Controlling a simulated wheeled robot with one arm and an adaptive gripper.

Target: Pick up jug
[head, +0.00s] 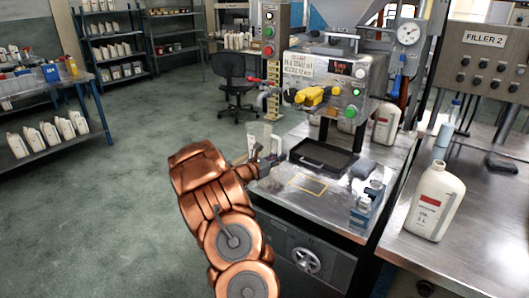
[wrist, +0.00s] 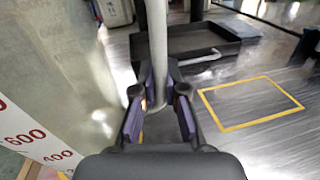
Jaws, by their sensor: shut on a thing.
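The jug (head: 258,138) is pale and translucent, at the left edge of the metal filling bench, partly hidden behind my arm and gripper in the head view. In the wrist view the jug's body (wrist: 50,75) fills the left side, with red and white "600" markings low on it. Its upright pale handle (wrist: 158,45) stands between my fingers. My gripper (head: 268,162) is shut on that handle; its purple-padded fingers also show in the wrist view (wrist: 158,103). I cannot tell whether the jug's base touches the bench.
A black drip tray (head: 323,158) lies under the filling machine (head: 325,82), right of the jug. A yellow rectangle (head: 311,185) marks bare bench in front. Blue-and-white small containers (head: 366,205) stand at the bench's right. A white oil bottle (head: 435,203) stands on the right-hand table.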

